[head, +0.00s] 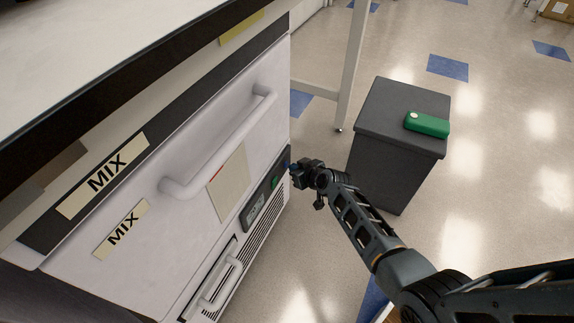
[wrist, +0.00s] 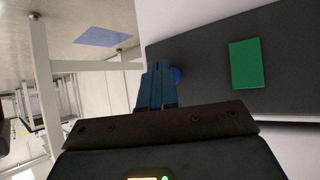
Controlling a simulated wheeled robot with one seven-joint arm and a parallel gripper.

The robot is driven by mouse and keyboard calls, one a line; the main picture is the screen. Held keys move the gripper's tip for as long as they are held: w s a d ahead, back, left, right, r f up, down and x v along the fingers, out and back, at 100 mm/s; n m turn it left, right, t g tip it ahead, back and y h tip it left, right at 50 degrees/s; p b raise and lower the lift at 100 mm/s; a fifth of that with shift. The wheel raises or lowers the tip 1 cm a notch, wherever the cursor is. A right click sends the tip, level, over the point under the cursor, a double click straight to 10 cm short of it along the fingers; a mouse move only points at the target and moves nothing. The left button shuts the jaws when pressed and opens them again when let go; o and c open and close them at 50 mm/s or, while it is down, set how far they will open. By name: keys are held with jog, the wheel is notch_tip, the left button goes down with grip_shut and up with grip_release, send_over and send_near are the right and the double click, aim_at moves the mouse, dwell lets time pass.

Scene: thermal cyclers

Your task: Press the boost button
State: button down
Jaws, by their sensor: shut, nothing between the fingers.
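A dark control panel (head: 264,191) is on the front of the white appliance, below its long handle. The panel also fills the upper right of the wrist view (wrist: 212,58). It carries a green rectangle (wrist: 245,65), also visible in the head view (head: 275,183). A round blue button (wrist: 179,75) is on the panel, partly hidden behind my fingers; no label on it is readable. My gripper (head: 290,168) is at the panel's far right end. Its blue fingers (wrist: 156,68) are shut and empty, with tips beside the button. I cannot tell whether they touch it.
The appliance has a long white handle (head: 222,146), MIX labels (head: 106,174) and a lower handle (head: 217,287). A dark grey cabinet (head: 388,160) bearing a green device (head: 427,125) stands right of my gripper. Open floor (head: 480,220) lies farther right.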

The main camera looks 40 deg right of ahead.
jog(key=shift+s+d, duration=0.2)
jog(key=shift+s, duration=0.25)
jog(key=shift+s+d+b, duration=0.25)
jog(key=shift+s+d, duration=0.05)
jog(key=shift+s, duration=0.5)
jog(key=shift+s+d+b, duration=0.25)
jog(key=shift+s, duration=0.55)
jog(key=shift+s+d+b, duration=0.25)
jog(key=shift+s+d, duration=0.05)
jog(key=shift+s, duration=0.5)
